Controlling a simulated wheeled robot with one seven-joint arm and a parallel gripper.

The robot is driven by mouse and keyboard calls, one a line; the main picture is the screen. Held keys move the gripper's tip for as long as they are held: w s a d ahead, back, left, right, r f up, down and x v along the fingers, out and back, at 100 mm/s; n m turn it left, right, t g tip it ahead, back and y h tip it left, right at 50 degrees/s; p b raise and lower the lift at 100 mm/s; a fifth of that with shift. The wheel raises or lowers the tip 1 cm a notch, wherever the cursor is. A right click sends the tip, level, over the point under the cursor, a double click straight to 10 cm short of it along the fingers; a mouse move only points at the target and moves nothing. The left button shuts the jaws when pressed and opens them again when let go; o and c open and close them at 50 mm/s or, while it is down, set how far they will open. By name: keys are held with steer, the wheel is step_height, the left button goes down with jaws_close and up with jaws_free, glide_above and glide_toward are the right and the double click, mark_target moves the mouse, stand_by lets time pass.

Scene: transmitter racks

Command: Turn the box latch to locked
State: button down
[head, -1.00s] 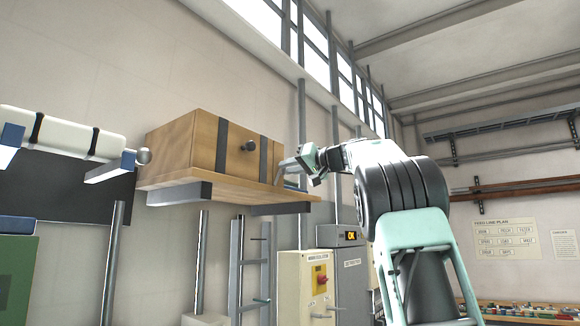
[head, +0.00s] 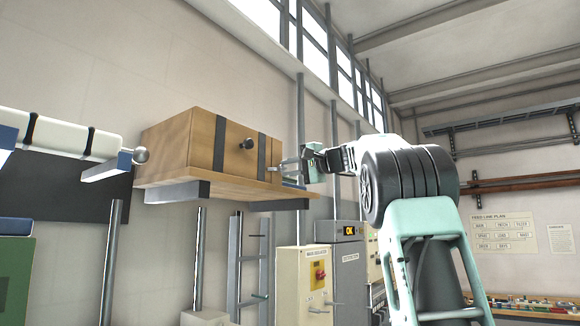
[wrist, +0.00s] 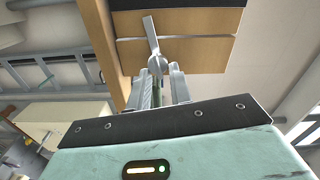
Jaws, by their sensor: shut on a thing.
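The wooden box (head: 205,142) with dark bands sits on a wooden shelf board. A dark round knob (head: 247,144) is on its front. In the wrist view the latch (wrist: 152,36) is a pale metal lever with a round hub, standing against the light wood box face (wrist: 205,53) and pointing up, slightly left. My gripper (wrist: 160,80) is at the latch, its fingers on either side just below the hub, shut on it.
The shelf board (head: 225,189) rests on grey brackets. A white cylinder with dark straps (head: 65,136) lies on blue supports to the left. Vertical grey pipes and grey and cream cabinets (head: 302,272) stand below and right. The space in front of the box is clear.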

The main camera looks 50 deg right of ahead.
steer(key=shift+f+m, duration=0.15)
steer(key=shift+m, duration=0.85)
steer(key=c, duration=1.3)
jaws_free()
steer(key=s+b, duration=0.2)
steer(key=s, duration=0.3)
steer(key=s+d+b, duration=0.1)
steer(key=s, duration=0.5)
steer(key=s+b, duration=0.2)
steer(key=s, duration=0.4)
steer(key=shift+s+d+b, duration=0.2)
steer(key=shift+b, duration=0.15)
